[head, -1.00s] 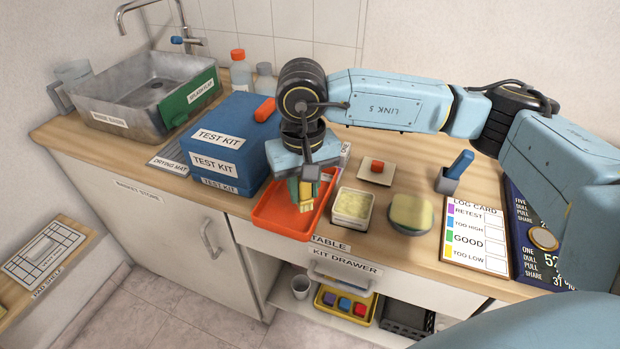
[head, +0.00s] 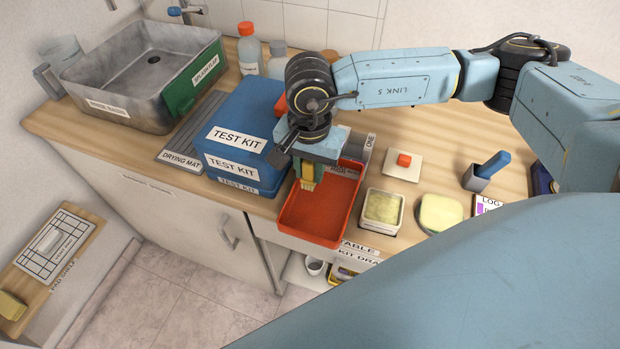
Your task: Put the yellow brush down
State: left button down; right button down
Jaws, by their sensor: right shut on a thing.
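The yellow brush (head: 308,184) is held bristles down in my right gripper (head: 310,170). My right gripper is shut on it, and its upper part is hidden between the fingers. The brush is over the back left part of the orange-red tray (head: 318,218), beside the blue test kit box. I cannot tell whether its tip touches the tray floor. The rest of the tray is empty. My left gripper is not in view.
The blue test kit box (head: 240,145) stands close left of the tray. A tub of pale yellow contents (head: 382,208), a round sponge (head: 440,212) and a blue-handled tool in a holder (head: 485,170) stand to the right. A metal basin (head: 140,75) is at the back left.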

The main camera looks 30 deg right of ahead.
aim_at(309, 179)
notch_tip(309, 179, down, 4)
jog(key=shift+r, duration=0.1)
jog(key=shift+f, duration=0.35)
jog(key=c, duration=1.5)
grip_release()
jog(key=shift+r, duration=0.1)
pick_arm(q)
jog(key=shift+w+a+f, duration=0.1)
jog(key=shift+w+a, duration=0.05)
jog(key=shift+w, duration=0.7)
pick_arm(e)
jog(key=shift+o, duration=0.2)
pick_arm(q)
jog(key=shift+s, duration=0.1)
pick_arm(e)
jog(key=shift+r, duration=0.1)
jog(key=shift+w+r, duration=0.1)
jog(key=shift+r, duration=0.25)
notch_tip(309, 179, up, 11)
jog(key=shift+r, duration=0.2)
